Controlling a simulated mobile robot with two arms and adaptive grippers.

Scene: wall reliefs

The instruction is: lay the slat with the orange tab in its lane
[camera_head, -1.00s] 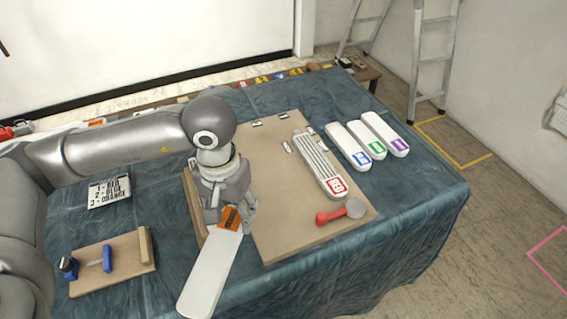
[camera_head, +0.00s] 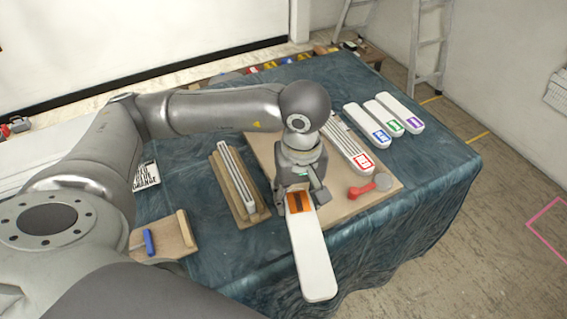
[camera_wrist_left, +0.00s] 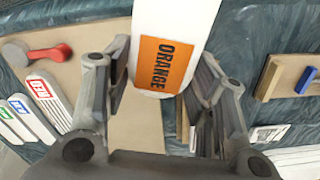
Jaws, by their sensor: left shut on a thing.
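My left gripper (camera_head: 300,198) is shut on the orange-tab slat (camera_head: 313,260), a long white piece with a rounded end. It grips the slat at the orange tab (camera_wrist_left: 163,64), which reads ORANGE in the left wrist view. The slat's free end points to the front, over the table's front edge. The gripper is above the front part of the tan board (camera_head: 263,150). A red-tab slat (camera_head: 345,143) with long grooves lies on the board, right of my gripper. My arm hides much of the board, so I cannot make out an orange lane. My right gripper is not in view.
Blue (camera_head: 366,123), green (camera_head: 388,117) and purple (camera_head: 403,110) tab slats lie right of the board. A red-handled tool (camera_head: 362,191) lies at its front right. A wooden holder with pale strips (camera_head: 225,172) and a partly hidden order sign (camera_head: 146,177) are on the left.

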